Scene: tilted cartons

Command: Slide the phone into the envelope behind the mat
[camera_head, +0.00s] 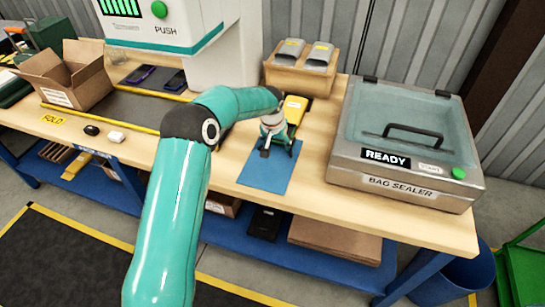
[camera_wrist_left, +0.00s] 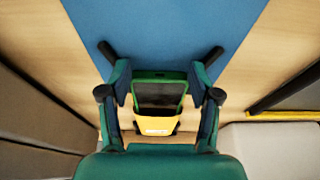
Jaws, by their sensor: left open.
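The blue mat (camera_head: 265,178) lies on the wooden bench, with the yellow envelope (camera_head: 295,108) behind it. My left gripper (camera_head: 274,147) is low over the back part of the mat, in front of the envelope. In the left wrist view a phone (camera_wrist_left: 160,92) with a green frame and dark face lies between the open fingers of my left gripper (camera_wrist_left: 160,62). The fingers stand apart on either side of it. Its near end meets the yellow envelope (camera_wrist_left: 155,125); I cannot tell how far inside it is. My gripper largely hides the phone in the head view. My right gripper is not in view.
A bag sealer (camera_head: 400,180) stands to the right. A cardboard box (camera_head: 318,79) with grey items is behind the envelope. A white machine (camera_head: 222,50), a grey pad with two dark flat devices (camera_head: 138,75) and an open carton (camera_head: 70,78) are on the left.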

